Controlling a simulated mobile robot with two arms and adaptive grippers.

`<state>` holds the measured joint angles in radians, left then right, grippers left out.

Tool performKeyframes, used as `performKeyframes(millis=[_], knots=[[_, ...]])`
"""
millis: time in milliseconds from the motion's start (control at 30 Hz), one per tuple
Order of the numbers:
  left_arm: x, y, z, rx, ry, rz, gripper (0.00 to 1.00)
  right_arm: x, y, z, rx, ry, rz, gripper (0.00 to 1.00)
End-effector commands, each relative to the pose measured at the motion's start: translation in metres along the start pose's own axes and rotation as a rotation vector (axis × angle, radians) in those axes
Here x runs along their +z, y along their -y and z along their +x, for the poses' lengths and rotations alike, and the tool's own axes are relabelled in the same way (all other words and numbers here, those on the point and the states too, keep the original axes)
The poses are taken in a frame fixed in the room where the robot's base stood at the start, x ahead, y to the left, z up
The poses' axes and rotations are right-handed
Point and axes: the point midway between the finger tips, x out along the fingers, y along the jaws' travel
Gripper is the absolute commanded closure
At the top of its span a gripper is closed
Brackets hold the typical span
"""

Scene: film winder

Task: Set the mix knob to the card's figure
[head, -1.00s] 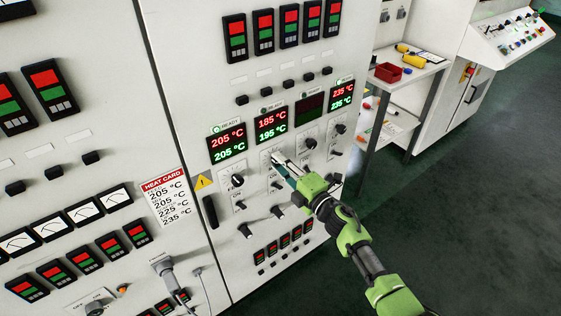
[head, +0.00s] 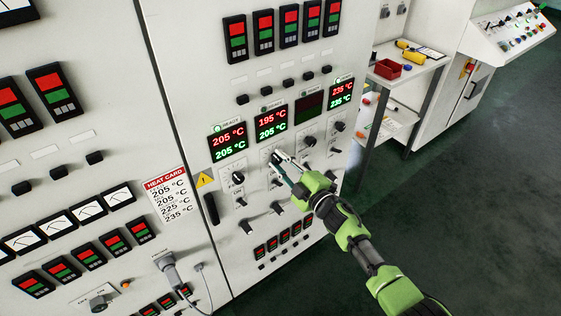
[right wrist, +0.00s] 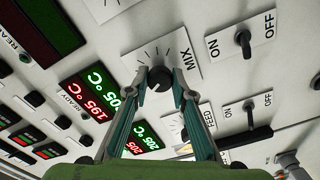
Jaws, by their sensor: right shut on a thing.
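The black mix knob (right wrist: 160,79) sits on the MIX plate in the right wrist view. My right gripper (head: 276,160) is shut on it, one finger on each side. In the head view the fingers largely cover the knob. The display above it (head: 271,122) reads 195 °C in red over 205 °C in green. The heat card (head: 170,199) on the panel at left lists 205, 205, 225 and 235 °C from top to bottom; its small row names are too small to read. My left gripper is not in view.
The neighbouring left display (head: 228,145) reads 205 over 205 °C. A dark display (head: 310,107) and one at 235 over 235 °C (head: 342,91) are to the right. Switches crowd the panel below. A shelf cart with a red bin (head: 387,69) stands at right; the floor before it is clear.

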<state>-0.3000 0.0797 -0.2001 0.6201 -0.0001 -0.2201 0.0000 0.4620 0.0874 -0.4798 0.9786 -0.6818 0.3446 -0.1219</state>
Motion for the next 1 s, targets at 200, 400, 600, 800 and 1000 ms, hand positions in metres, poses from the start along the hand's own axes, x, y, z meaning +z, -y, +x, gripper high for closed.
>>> performKeyframes(millis=[200, 400, 600, 800, 1000], knots=[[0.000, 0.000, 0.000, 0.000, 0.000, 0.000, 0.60, 0.001, 0.002, -0.001, -0.003, 0.002, 0.000, 0.99], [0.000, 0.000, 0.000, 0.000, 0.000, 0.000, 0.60, 0.001, 0.002, -0.001, -0.003, 0.002, -0.001, 0.60], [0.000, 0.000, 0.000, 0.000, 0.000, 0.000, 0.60, 0.001, 0.001, 0.000, -0.002, 0.001, -0.001, 0.60], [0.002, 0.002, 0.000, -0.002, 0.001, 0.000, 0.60, 0.001, 0.001, -0.004, -0.001, 0.001, -0.002, 0.60], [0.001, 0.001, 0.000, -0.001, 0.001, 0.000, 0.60, 0.001, 0.002, -0.030, -0.003, 0.001, -0.003, 0.60]])
